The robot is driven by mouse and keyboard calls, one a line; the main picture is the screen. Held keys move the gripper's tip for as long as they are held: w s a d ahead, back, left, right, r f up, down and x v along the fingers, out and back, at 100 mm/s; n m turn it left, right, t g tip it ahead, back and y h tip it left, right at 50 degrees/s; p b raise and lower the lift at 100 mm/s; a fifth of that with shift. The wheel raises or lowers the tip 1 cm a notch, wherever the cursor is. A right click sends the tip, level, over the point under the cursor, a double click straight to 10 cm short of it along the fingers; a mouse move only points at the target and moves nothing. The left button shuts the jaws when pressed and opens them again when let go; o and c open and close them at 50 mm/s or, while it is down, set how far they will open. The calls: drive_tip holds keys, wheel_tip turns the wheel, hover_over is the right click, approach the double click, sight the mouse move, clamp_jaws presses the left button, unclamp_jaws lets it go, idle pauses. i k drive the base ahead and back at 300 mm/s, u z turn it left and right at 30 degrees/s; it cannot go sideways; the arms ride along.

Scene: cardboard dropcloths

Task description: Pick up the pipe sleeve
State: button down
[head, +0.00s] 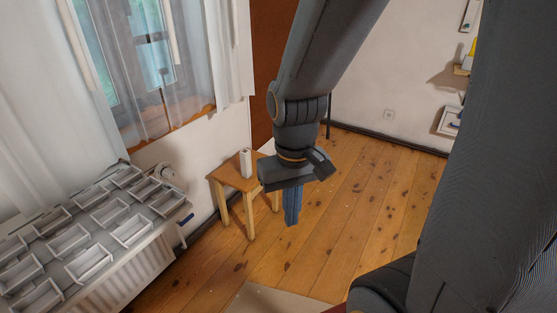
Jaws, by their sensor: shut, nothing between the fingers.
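A small white upright piece (246,163) stands on a wooden stool (226,177) by the wall. It looks like a short tube and may be the pipe sleeve, but it is too small to be sure. My gripper (292,222) hangs pointing down in the middle of the view, to the right of the stool in the picture. Its blue fingers are together and hold nothing. My gripper and wrist hide part of the stool's right side.
A white radiator (130,278) stands below the window at left, with several shallow white trays (88,262) on top. A small blue item (186,219) shows at its right end. Small shelves hang on the right wall. The plank floor (365,190) right of my gripper is clear.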

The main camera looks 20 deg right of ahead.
sight(245, 158)
drive_tip(key=z, duration=0.1)
drive_tip(key=k, duration=0.65)
drive_tip(key=z, duration=0.7)
drive_tip(key=i, duration=0.55)
drive_tip(key=z, duration=0.75)
drive_tip(key=i, duration=1.2)
drive_tip(key=u, duration=0.85)
drive_tip(key=i, duration=0.25)
drive_tip(key=u, duration=0.25)
